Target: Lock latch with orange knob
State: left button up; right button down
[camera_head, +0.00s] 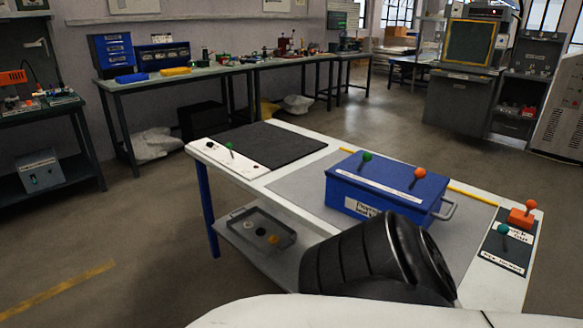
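A blue box (388,195) with a grey side handle (446,210) sits on the white table. An orange knob (420,172) stands on a short stem at the right of its top, and a green knob (367,156) at the left. Another orange knob (531,204) stands on an orange block (520,218) on a dark labelled panel at the table's right end. Whether either latch is locked cannot be told. Neither gripper is in view. A black ribbed part, apparently mine, covers the table's front edge.
A teal knob (503,229) stands on the right panel. A white strip (245,157) with small knobs and a black mat (262,144) occupy the table's left end. A grey tray (257,232) lies on the lower shelf. Grey table surface (300,190) left of the box is clear.

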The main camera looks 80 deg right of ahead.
aim_at(420, 173)
jog(key=k, duration=0.7)
jog(key=z, duration=0.7)
